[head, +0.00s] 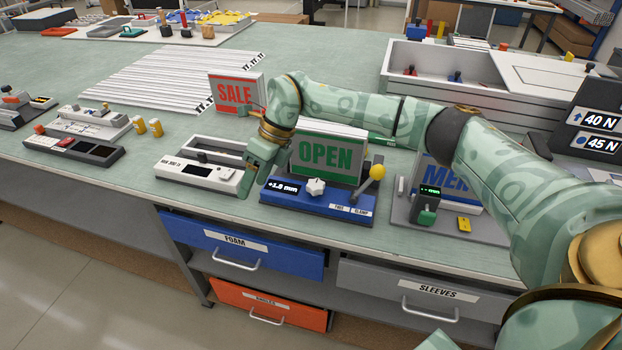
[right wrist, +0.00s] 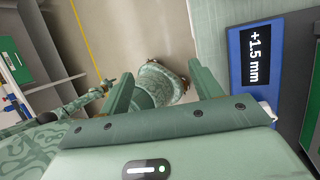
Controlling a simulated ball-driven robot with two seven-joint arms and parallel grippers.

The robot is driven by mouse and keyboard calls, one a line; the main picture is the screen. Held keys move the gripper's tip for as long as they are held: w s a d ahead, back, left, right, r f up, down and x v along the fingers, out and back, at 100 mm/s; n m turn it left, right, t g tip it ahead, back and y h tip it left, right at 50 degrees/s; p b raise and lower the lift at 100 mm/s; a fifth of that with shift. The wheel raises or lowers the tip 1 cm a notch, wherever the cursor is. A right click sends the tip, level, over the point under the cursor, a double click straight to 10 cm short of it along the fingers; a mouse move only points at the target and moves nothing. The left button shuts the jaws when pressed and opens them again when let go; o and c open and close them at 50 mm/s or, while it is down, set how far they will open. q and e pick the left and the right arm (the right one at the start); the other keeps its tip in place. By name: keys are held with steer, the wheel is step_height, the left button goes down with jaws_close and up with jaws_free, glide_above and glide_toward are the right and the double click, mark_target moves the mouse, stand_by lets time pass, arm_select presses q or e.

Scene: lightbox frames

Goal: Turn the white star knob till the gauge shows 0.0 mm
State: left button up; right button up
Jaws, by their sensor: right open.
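The white star knob (head: 316,187) sits on the front of a blue device (head: 335,205). Left of the knob, the dark gauge (head: 284,187) is too small to read surely in the head view; in the right wrist view the gauge (right wrist: 257,58) reads +1.5 mm. A sliver of white, probably the knob, shows beside my palm there. My right gripper (head: 253,178) hangs left of the blue device, apart from the knob. Its two fingers (right wrist: 160,88) are spread with nothing between them.
A green OPEN sign (head: 326,156) stands behind the blue device, and a yellow ball-topped lever (head: 377,172) at its right. A white device (head: 198,172) lies to the left. A grey fixture (head: 440,217) stands right. My right arm crosses above the table.

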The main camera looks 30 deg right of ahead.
mark_target(314, 183)
steer(key=d+r+m+h, duration=0.2)
steer(key=d+r+h, duration=0.55)
steer(key=d, duration=0.75)
steer(key=shift+y, duration=0.95)
step_height(314, 183, down, 15)
steer(key=b, duration=0.4)
steer(key=shift+a, duration=0.15)
arm_select(q)
steer(key=f, duration=0.1)
steer(key=s+f, duration=0.2)
steer(key=f, duration=0.1)
steer(key=shift+d, duration=0.2)
steer(key=shift+r, duration=0.1)
arm_select(e)
steer(key=shift+r, duration=0.1)
steer(key=c, duration=1)
